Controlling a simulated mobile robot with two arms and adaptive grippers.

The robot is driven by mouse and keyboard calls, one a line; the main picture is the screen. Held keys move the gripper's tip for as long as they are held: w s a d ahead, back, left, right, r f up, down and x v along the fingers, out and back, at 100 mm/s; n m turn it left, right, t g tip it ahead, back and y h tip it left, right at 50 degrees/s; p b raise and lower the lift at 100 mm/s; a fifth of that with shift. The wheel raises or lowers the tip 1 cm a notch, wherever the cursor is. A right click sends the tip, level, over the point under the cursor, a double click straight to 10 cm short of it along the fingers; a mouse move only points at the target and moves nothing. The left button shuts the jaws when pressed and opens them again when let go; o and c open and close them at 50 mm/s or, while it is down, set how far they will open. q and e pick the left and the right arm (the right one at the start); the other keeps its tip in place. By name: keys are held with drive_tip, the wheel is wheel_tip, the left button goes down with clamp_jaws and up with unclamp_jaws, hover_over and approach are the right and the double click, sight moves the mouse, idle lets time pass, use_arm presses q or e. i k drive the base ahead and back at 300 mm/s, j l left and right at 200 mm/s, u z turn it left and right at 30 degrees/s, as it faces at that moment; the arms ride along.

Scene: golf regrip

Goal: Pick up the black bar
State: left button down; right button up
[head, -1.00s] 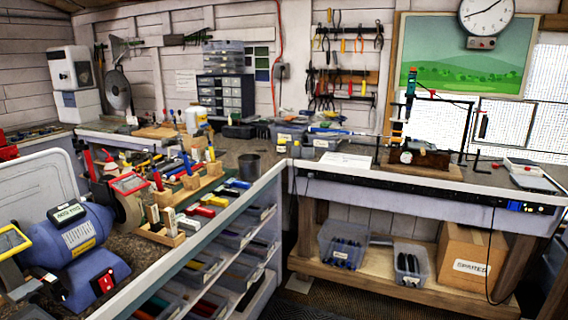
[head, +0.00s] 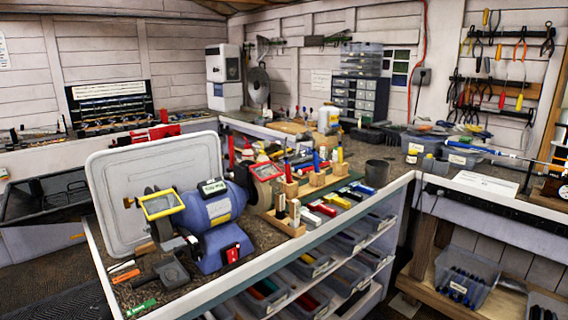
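I cannot make out for certain which thing is the black bar. A long dark strip (head: 468,206) runs along the front edge of the right-hand bench in the head view, and its right end is cut off by the picture edge. Several small dark tools lie on the benches, too small to tell apart. Neither of my grippers is in view.
A blue bench grinder (head: 212,207) stands on the near bench, in front of a pale upright panel (head: 150,170). Wooden holders (head: 288,222) with coloured grips stand to its right. A dark cup (head: 377,172) stands behind. Dark floor (head: 65,270) is open at lower left.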

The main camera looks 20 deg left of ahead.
sight(279, 196)
drive_tip(key=u, duration=0.25)
drive_tip(key=i+l+u, duration=0.25)
drive_tip(key=u, duration=0.15)
drive_tip(key=i+l+u, duration=0.35)
drive_tip(key=i, duration=0.05)
